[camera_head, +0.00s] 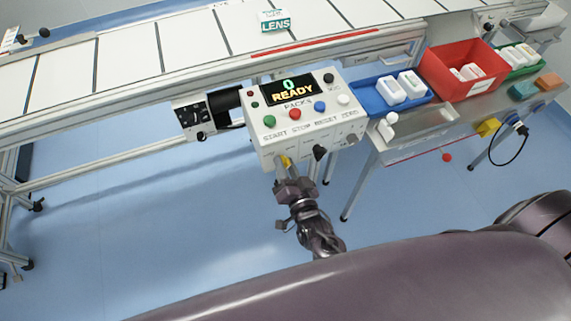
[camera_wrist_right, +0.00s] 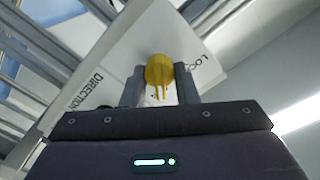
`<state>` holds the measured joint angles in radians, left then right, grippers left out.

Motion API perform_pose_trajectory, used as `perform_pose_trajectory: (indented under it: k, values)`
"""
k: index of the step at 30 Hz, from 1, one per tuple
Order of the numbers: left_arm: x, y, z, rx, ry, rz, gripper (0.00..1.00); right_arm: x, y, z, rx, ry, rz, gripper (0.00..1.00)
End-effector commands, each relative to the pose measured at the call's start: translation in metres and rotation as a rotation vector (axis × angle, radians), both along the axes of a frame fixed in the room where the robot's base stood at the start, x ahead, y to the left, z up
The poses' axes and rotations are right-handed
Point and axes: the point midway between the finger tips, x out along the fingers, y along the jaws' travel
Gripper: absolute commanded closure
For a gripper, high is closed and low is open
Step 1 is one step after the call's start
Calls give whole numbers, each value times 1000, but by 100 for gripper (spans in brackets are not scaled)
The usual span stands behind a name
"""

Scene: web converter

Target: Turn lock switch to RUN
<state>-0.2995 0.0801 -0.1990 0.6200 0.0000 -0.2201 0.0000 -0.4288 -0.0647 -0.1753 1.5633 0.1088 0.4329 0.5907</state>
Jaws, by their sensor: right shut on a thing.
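The control box (camera_head: 305,122) is white, with a display reading "0 READY" and buttons marked START, STOP, RESET and ZERO. The lock switch is a yellow knob (camera_head: 285,161) on its front face. In the right wrist view the yellow knob (camera_wrist_right: 160,72) sits between the two grey fingers, beside the letters "LOC". My right gripper (camera_head: 283,172) is shut on this knob, coming from below. The fingers hide part of the label, and I cannot read the switch position. A black knob (camera_head: 319,152) is to its right. My left gripper is not in view.
A conveyor (camera_head: 180,47) with white slats runs behind the box. A blue tray (camera_head: 368,98), a red bin (camera_head: 488,88) and a green tray (camera_head: 515,71) stand on a side table at right. The blue floor below left is clear.

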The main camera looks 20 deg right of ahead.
Motion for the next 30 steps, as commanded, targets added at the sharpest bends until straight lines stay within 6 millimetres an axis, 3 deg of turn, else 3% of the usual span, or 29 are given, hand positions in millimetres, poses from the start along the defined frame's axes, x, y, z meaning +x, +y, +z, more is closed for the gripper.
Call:
perform_pose_trajectory:
  k: [9, 24, 25, 30]
  values:
    - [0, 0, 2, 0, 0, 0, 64, -1, 0, -1, 109, 6, 1, 96]
    - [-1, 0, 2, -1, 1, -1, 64, 0, 0, -1, 126, 6, 1, 96]
    - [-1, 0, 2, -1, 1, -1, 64, 0, 0, -1, 126, 6, 1, 72]
    - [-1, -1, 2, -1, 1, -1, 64, 0, 0, -1, 125, 6, 1, 53]
